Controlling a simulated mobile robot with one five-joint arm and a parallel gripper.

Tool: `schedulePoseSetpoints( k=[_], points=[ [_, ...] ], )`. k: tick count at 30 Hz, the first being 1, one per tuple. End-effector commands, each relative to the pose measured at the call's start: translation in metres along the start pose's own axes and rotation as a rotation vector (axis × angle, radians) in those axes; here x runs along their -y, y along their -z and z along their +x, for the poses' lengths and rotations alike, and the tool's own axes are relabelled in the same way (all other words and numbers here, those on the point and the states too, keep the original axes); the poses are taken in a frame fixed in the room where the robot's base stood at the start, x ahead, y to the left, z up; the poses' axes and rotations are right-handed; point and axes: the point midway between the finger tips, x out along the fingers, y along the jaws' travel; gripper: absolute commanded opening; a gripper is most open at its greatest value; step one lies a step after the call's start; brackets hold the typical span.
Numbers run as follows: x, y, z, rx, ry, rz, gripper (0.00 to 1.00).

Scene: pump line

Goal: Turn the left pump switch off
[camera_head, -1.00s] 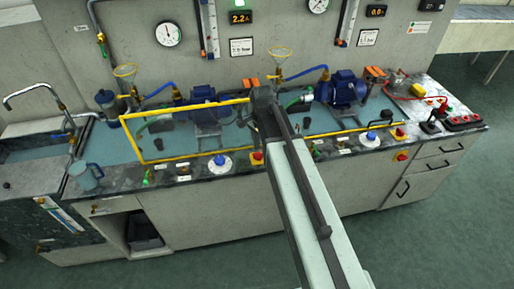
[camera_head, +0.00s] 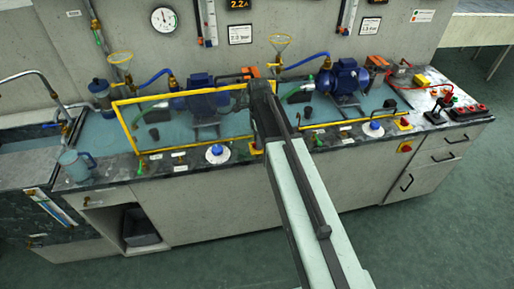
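The left pump (camera_head: 200,95) is blue and stands on the bench behind a yellow frame (camera_head: 137,104). At the front edge before it is a blue knob on a white disc (camera_head: 217,153); its setting is too small to read. A red and yellow switch (camera_head: 255,147) sits just right of the knob, partly beside my arm. A display (camera_head: 239,4) above the left pump reads 2.2 A. The dark end of my arm, with my gripper (camera_head: 262,97), is over the bench right of the left pump. The fingers are hidden, so I cannot see whether they are open.
The right pump (camera_head: 341,80) has its own blue knob on a white disc (camera_head: 373,130) and a red and yellow switch (camera_head: 405,147). A yellow rail (camera_head: 340,124) runs along the bench front. A jug (camera_head: 76,165) stands at the left. The floor before the cabinets is clear.

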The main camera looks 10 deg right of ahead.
Motion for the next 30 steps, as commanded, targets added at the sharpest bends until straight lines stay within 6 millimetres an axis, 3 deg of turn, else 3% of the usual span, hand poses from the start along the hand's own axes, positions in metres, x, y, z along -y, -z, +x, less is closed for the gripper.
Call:
schedulePoseSetpoints(
  k=[1, 8, 12, 23, 30],
  points=[
    [0.0, -0.0002, 0.0069, 0.0, 0.0, 0.0, 0.36],
    [0.0, -0.0005, 0.0041, 0.0, 0.0, -0.001, 0.36],
    [0.0, -0.0008, 0.0041, 0.0, 0.0, -0.001, 0.0],
    [0.0001, -0.0032, 0.0041, 0.002, 0.0, -0.028, 0.0],
    [0.0001, -0.003, 0.0042, 0.002, 0.0, -0.149, 0.0]
  ],
)
